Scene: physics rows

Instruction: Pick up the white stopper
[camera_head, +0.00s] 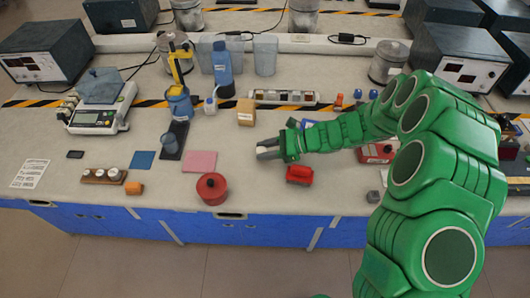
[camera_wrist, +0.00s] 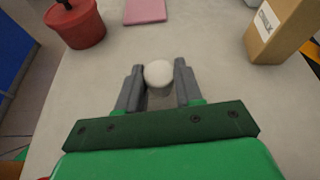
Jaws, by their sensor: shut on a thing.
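The white stopper (camera_wrist: 158,74) shows in the wrist view as a pale round top between the two grey fingers of my gripper (camera_wrist: 160,85). The fingers are shut on it, one on each side. In the head view my gripper (camera_head: 267,151) is low over the bench, right of the pink sheet. The stopper cannot be made out clearly there. Its lower part is hidden in the wrist view.
A red lidded pot (camera_head: 211,189) and a pink sheet (camera_head: 200,162) are to the left. A cardboard box (camera_head: 246,112) stands behind my gripper. A red object (camera_head: 299,175) lies just in front of my arm. The bench's front edge is close.

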